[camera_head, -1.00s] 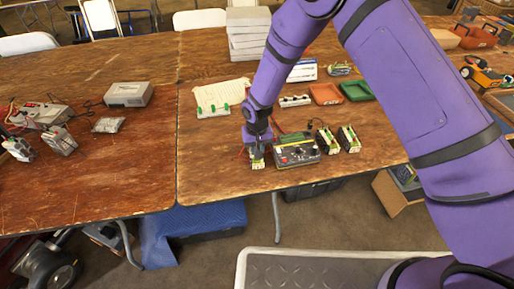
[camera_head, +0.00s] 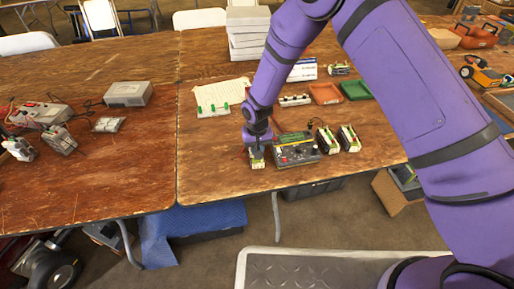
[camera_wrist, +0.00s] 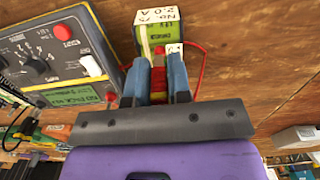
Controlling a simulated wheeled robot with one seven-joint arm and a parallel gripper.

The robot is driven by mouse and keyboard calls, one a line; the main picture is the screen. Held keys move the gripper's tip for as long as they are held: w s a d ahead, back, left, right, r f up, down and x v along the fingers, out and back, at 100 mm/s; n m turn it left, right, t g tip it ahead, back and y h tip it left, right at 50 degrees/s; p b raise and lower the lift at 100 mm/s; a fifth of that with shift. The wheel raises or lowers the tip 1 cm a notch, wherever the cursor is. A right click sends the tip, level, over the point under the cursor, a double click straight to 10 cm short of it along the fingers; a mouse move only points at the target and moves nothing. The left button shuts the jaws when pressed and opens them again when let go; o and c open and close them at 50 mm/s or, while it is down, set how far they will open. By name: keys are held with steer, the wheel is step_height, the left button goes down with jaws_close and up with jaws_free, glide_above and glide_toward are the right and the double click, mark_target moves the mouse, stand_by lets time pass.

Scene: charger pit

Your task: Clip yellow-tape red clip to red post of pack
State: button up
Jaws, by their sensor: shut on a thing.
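My gripper (camera_wrist: 160,66) is shut on the red clip (camera_wrist: 158,82), which shows as a red and yellow strip between the two blue-grey fingers. A red wire (camera_wrist: 203,65) curves beside the right finger. The pack (camera_wrist: 155,36), green with a yellow edge and a label reading "No. 75 2.0 A", lies just beyond the fingertips. In the head view my gripper (camera_head: 256,151) is down over the pack (camera_head: 257,164) near the table's front edge.
The charger (camera_head: 296,152) stands close to the right of my gripper, with its knob and display (camera_wrist: 72,97) in the wrist view. Two more packs (camera_head: 326,141) (camera_head: 348,139) stand farther right. Left of my gripper the wooden table (camera_head: 212,160) is bare.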

stand_by(0.4)
steer(key=o, duration=0.8)
steer(key=shift+o, duration=0.5)
steer(key=shift+o, duration=0.5)
steer(key=shift+r, duration=3.7)
